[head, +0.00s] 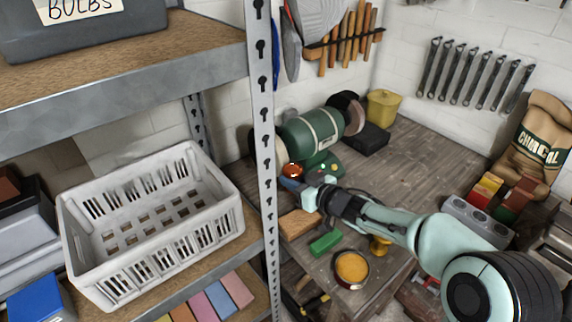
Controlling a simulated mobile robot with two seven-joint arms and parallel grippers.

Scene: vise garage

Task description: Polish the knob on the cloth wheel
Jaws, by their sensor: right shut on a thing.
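My right gripper (292,182) reaches in from the right over the workbench and is shut on a small shiny orange-red knob (293,170). The knob is at the fingertips, in front of the green bench grinder (312,130). A dark wheel with a reddish face (349,108) is at the grinder's right end. Another wheel (254,145) at its left end is mostly hidden by the shelf post. I cannot tell which is the cloth wheel. The knob appears apart from the right-end wheel; any contact with the left-end wheel cannot be made out. My left gripper is not in view.
A perforated metal shelf post (264,150) stands close left of the gripper. A white crate (150,222) sits on the shelf. A wooden block (299,223), a green block (325,243) and a round tin (351,268) lie below my arm.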

